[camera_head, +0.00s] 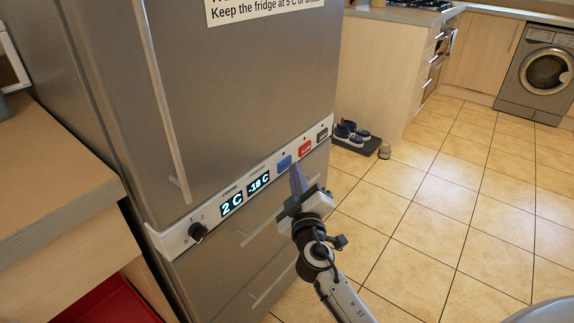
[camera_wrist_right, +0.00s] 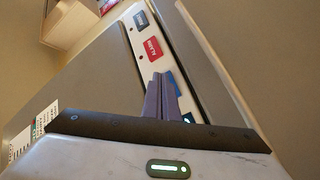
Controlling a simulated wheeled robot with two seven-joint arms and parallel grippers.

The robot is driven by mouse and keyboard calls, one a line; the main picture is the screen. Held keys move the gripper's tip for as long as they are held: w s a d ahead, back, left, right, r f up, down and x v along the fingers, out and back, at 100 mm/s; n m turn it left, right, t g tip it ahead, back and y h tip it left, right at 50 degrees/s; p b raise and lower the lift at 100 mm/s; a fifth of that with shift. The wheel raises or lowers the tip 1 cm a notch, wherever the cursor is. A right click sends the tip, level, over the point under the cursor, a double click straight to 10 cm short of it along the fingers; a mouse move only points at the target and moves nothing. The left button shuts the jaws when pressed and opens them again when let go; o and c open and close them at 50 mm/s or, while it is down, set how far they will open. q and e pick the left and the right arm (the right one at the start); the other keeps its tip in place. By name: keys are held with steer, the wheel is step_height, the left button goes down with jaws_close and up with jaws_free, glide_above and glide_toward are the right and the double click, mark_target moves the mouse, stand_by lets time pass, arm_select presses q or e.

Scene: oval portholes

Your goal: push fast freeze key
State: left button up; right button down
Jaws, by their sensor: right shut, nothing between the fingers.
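The fridge-freezer's white control strip (camera_head: 240,190) carries a blue key (camera_head: 284,162), a red key (camera_head: 304,148) and a dark grey key (camera_head: 322,134). I cannot read the blue key's lettering, so I cannot confirm that it is the fast freeze key. My right gripper (camera_head: 295,170) is shut and empty, its purple-grey fingertips just in front of the strip beside the blue key. In the right wrist view the fingers (camera_wrist_right: 160,84) partly cover the blue key (camera_wrist_right: 173,82); the red key (camera_wrist_right: 153,48) is clear beyond. I cannot tell whether the tips touch. My left gripper is out of view.
Left of the keys are two lit displays (camera_head: 245,194), reading 2 C and -18 C, and a black knob (camera_head: 198,231). Long door and drawer handles stand out from the fridge. A wooden counter (camera_head: 40,170) is at left. Shoes on a mat (camera_head: 355,143) lie beyond; tiled floor at right is open.

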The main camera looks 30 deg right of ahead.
steer(key=shift+w, duration=0.15)
steer(key=shift+w+a+b, duration=0.2)
steer(key=shift+w+b, duration=0.1)
stand_by(0.6)
steer(key=shift+s, duration=0.1)
steer(key=shift+s+d, duration=0.2)
steer(key=shift+s, duration=0.15)
steer(key=shift+s, duration=0.1)
steer(key=s, duration=0.1)
steer(key=s+d, duration=0.1)
steer(key=s, duration=0.1)
steer(key=s+d, duration=0.1)
steer(key=s, duration=0.1)
steer(key=shift+s+d, duration=0.15)
steer(key=shift+s, duration=0.05)
stand_by(0.4)
